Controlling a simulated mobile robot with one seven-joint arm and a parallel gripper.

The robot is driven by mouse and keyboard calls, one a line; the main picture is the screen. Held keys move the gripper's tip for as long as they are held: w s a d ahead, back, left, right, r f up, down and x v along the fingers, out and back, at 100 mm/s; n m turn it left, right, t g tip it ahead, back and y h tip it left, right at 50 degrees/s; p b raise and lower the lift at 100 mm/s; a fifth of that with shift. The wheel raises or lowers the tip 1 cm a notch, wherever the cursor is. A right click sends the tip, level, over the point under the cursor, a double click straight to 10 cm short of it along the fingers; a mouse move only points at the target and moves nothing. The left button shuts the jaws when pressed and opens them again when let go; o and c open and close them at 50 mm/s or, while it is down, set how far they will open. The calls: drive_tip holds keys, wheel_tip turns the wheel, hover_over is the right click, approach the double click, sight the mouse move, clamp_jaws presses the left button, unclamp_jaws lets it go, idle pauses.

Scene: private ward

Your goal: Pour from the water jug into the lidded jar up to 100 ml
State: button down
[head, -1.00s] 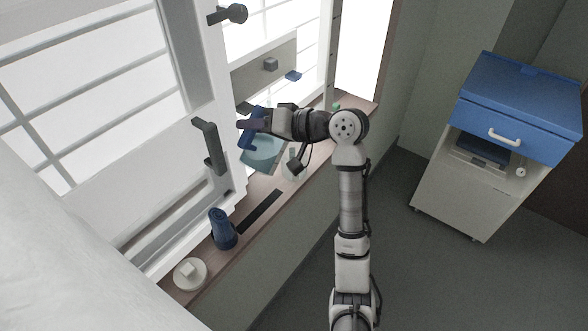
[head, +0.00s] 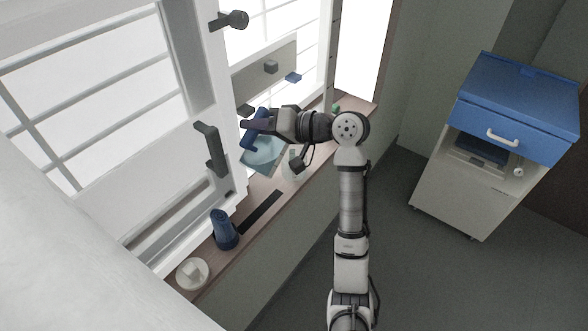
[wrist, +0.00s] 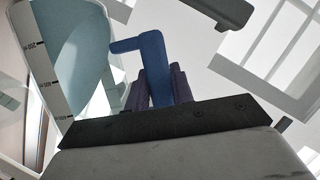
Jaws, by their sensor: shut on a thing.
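The water jug is pale blue and see-through with a blue handle; it shows in the head view (head: 264,153) above the windowsill and at the left of the wrist view (wrist: 84,45), with scale marks along its wall. It looks tilted in the wrist view. My gripper (head: 256,127) is shut on the jug's blue handle; its dark fingers (wrist: 157,88) close around the handle in the wrist view. A pale, see-through container (head: 291,166), probably the lidded jar, stands on the sill just right of the jug, partly hidden by my wrist. Its lid and any water level cannot be made out.
A dark blue cup (head: 224,229) and a white round dish (head: 192,273) stand on the sill (head: 245,232) nearer the camera, beside a dark strip. The window frame with its handles (head: 211,150) is close left. A blue-topped cabinet (head: 520,105) stands right, over open floor.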

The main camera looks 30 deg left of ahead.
drive_tip(key=shift+w+r, duration=0.1)
drive_tip(key=shift+w, duration=0.05)
drive_tip(key=shift+w+m, duration=0.1)
drive_tip(key=shift+m, duration=0.2)
idle(0.3)
drive_tip(key=shift+w, duration=0.15)
drive_tip(key=shift+w+m, duration=0.2)
drive_tip(key=shift+m, duration=0.1)
drive_tip(key=shift+w+m+g+y, duration=0.3)
drive_tip(key=shift+g, duration=0.1)
idle(2.1)
drive_tip(key=shift+w+f, duration=0.15)
drive_tip(key=shift+f, duration=0.05)
